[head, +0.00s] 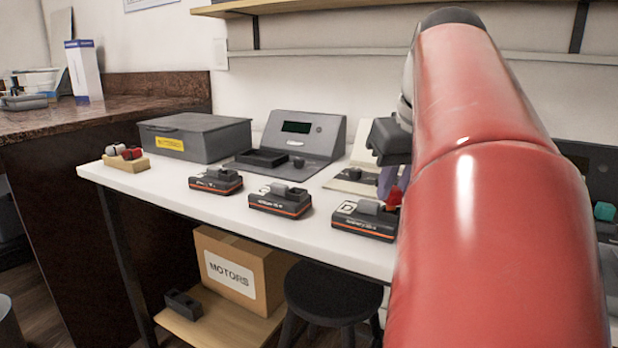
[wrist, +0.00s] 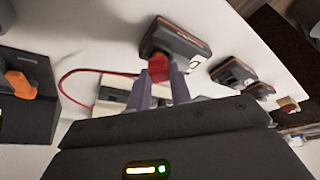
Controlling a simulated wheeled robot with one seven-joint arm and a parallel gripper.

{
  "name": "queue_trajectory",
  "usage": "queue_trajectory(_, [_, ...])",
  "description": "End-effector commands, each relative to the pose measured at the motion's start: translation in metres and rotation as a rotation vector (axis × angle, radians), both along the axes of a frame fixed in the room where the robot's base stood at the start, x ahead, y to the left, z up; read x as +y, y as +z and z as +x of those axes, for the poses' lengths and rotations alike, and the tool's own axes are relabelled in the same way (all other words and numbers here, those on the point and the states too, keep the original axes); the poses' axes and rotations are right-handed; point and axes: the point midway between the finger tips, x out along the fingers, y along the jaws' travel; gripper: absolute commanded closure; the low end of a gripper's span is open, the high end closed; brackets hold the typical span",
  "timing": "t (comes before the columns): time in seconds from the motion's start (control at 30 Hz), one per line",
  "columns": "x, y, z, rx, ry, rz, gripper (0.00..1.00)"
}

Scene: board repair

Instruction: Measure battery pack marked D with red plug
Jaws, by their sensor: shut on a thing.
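Battery pack D (head: 362,222), dark with an orange stripe and a white D label, sits at the table's front edge. It also shows at the top of the wrist view (wrist: 176,38). My gripper (wrist: 160,78) is shut on the red plug (wrist: 158,68), between its two purple fingers. The red plug (head: 394,197) is against the pack's near side in the wrist view; I cannot tell whether it is fully seated. A red cable (wrist: 75,76) loops left from it to a pale device (wrist: 113,88). In the head view my red arm hides much of the gripper.
Two similar packs (head: 216,180) (head: 280,200) stand left of pack D. Behind them are a grey box (head: 195,138) and a console with a green display (head: 300,132). A wooden block (head: 126,162) holds red and dark pieces.

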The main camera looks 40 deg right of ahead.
Motion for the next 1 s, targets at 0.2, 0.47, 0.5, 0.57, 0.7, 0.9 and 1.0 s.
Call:
queue_trajectory(0.2, [0.0000,-0.0032,-0.0001,0.000,0.000,0.000,1.00])
queue_trajectory(0.47, [0.0000,-0.0063,-0.0001,0.000,0.000,0.000,1.00])
queue_trajectory(0.5, [0.0000,-0.0069,-0.0001,0.000,0.000,0.000,1.00])
queue_trajectory(0.57, [0.0000,-0.0061,-0.0001,0.000,0.000,0.000,1.00])
queue_trajectory(0.7, [0.0000,-0.0061,-0.0001,0.000,0.000,0.000,1.00])
queue_trajectory(0.9, [0.0000,-0.0061,-0.0001,0.000,0.000,0.000,0.54])
queue_trajectory(1.0, [0.0000,-0.0061,-0.0001,0.000,0.000,0.000,0.54])
